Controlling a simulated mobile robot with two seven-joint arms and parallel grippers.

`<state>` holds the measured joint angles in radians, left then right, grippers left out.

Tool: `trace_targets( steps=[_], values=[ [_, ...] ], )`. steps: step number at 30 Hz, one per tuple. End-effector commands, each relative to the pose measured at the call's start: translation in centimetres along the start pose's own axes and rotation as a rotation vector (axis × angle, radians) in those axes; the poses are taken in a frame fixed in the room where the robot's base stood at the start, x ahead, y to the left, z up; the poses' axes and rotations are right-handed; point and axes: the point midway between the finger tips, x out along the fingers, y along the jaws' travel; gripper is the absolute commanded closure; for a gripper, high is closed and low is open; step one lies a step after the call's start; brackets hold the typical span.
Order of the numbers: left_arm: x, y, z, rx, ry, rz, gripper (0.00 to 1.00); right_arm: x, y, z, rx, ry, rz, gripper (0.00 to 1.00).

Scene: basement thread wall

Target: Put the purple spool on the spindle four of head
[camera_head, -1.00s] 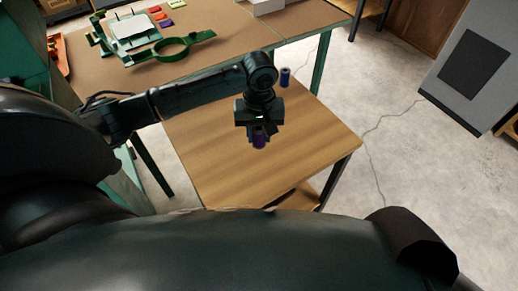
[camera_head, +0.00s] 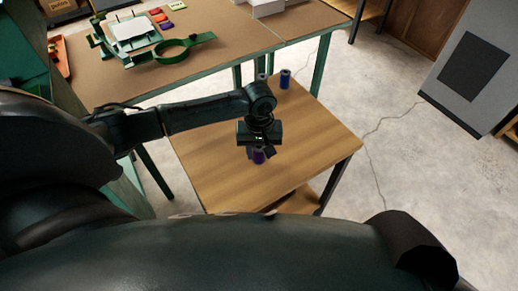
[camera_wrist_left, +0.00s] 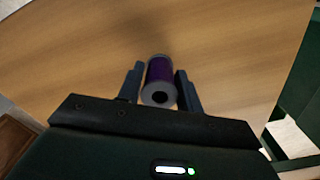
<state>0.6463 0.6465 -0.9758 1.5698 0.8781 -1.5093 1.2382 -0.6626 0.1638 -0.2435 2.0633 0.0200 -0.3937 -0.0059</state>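The purple spool (camera_head: 258,156) is between the fingers of my left gripper (camera_head: 259,153), over the small wooden table. In the left wrist view the purple spool (camera_wrist_left: 160,78) shows its grey end with a dark hole, and the left gripper's fingers (camera_wrist_left: 160,92) close on both its sides. Whether the spool touches the table top is hard to tell. My right gripper is not in view. I cannot make out a head with spindles in these frames.
A dark blue spool (camera_head: 285,79) stands at the small table's (camera_head: 310,140) back edge, with another partly hidden spool (camera_head: 262,77) beside it. A brown workbench (camera_head: 225,50) behind holds a green ring frame (camera_head: 172,50) and small coloured items. The small table's right side is clear.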

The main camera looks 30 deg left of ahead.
Motion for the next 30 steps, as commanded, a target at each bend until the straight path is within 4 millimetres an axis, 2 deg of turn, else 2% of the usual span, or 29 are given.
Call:
trace_targets(
  steps=[1, 5, 14, 19, 30],
  values=[
    [0.0, 0.0, 0.0, 0.000, 0.000, 0.000, 0.60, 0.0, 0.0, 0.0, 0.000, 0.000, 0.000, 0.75],
    [0.0, 0.0, 0.0, 0.000, 0.000, 0.000, 0.49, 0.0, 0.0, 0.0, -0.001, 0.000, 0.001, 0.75],
    [-0.3, 0.0, -0.1, 0.000, 0.002, 0.000, 0.49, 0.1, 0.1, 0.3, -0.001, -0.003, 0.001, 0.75],
    [-2.6, 0.0, -0.1, 0.001, 0.002, 0.003, 0.49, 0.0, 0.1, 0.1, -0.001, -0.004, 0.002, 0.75],
    [-10.2, 0.0, 0.0, 0.001, 0.001, 0.002, 0.49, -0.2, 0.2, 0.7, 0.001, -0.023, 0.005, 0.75]
  ],
)
